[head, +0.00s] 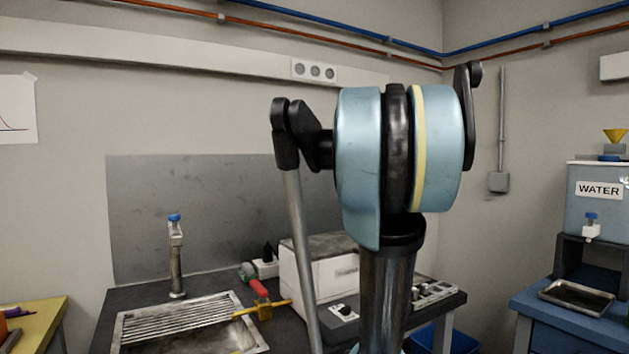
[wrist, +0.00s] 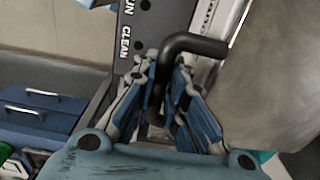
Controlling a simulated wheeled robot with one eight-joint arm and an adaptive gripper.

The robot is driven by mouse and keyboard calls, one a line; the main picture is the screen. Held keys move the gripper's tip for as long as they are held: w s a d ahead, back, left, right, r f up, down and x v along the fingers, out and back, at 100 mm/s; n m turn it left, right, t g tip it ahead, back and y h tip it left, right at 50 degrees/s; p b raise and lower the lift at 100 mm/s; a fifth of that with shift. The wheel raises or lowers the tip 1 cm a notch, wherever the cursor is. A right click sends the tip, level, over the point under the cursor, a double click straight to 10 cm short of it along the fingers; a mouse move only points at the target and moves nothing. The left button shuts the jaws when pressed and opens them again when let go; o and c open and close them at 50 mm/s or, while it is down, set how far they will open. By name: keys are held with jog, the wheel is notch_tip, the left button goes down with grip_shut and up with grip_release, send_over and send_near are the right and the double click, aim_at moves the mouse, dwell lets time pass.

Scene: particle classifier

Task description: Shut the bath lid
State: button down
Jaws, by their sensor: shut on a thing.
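My gripper (wrist: 164,70) shows in the wrist view, with its blue-padded fingers closed around a black bent bar (wrist: 196,43), which looks like a handle. The bar runs up between the fingers and turns right toward a large grey metal panel (wrist: 275,70). This panel may be the bath lid, but its hinge and full outline are out of view, so I cannot tell its angle. In the head view, a white box with a grey top (head: 312,272) stands on the dark bench, partly hidden by my arm; I cannot tell whether it is the bath. My gripper is not visible there.
A dark panel marked CLEAN (wrist: 124,42) lies close to the fingers. Blue drawers (wrist: 40,108) are at left. In the head view, a sink with a rack (head: 185,318), a tap (head: 176,262) and a red-and-yellow fitting (head: 262,300) occupy the bench. A water tank (head: 597,205) stands right.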

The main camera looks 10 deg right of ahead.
jog(key=shift+f, duration=0.45)
dwell(0.6)
jog(key=c, duration=1.6)
grip_release()
jog(key=shift+r, duration=0.15)
jog(key=shift+r, duration=3.4)
